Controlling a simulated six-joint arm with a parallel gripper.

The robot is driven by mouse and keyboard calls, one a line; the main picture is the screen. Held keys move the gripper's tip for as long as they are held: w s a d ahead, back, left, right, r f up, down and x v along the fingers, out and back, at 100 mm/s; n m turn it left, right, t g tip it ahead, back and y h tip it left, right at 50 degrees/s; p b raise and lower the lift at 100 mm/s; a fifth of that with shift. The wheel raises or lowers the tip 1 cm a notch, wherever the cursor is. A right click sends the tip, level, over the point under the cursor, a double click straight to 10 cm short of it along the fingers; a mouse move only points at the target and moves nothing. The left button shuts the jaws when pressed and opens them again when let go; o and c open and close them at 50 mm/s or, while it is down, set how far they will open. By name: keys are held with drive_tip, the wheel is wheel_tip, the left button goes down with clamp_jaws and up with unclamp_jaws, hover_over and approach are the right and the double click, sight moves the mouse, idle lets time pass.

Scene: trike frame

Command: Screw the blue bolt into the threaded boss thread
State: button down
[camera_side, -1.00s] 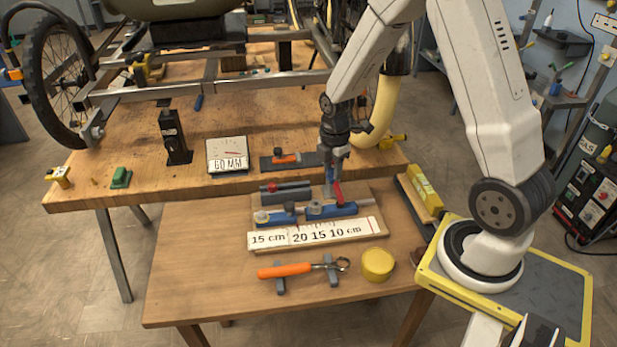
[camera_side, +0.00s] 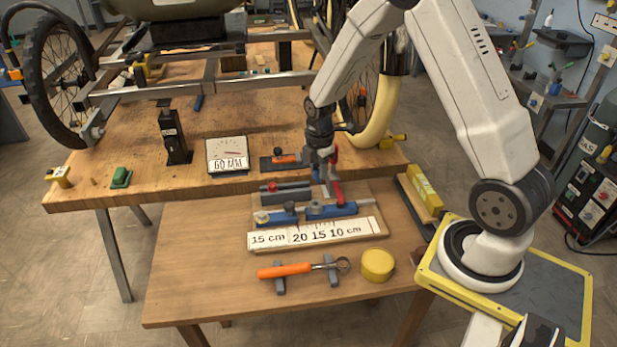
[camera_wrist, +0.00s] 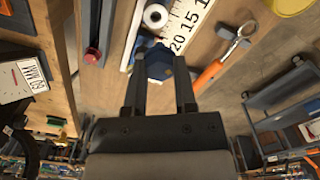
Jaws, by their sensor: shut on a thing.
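My gripper (camera_side: 322,170) is above the wooden fixture board on the low table, fingers pointing down. In the wrist view my gripper (camera_wrist: 160,85) has its two fingers closed on a blue, faceted piece, which looks like the head of the blue bolt (camera_wrist: 157,63). The bolt's shank is hidden from the wrist camera, and I cannot make the bolt out in the side view. I cannot tell the threaded boss from the other parts in either view.
Below is a fixture with blue blocks (camera_side: 331,209), a red lever (camera_side: 336,190) and a red knob (camera_side: 271,187). A ruler strip (camera_side: 310,233), an orange-handled wrench (camera_side: 285,270) and a yellow round tub (camera_side: 377,264) lie in front. The trike frame (camera_side: 208,75) stands on the bench behind.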

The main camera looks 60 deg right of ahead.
drive_tip(key=shift+w+f, duration=0.2)
drive_tip(key=shift+w, duration=0.15)
drive_tip(key=shift+f, duration=0.15)
drive_tip(key=shift+f, duration=2.7)
drive_tip(key=shift+f, duration=1.5)
drive_tip(key=shift+c, duration=1.7)
unclamp_jaws()
drive_tip(key=shift+r, duration=0.15)
drive_tip(key=shift+r, duration=3.75)
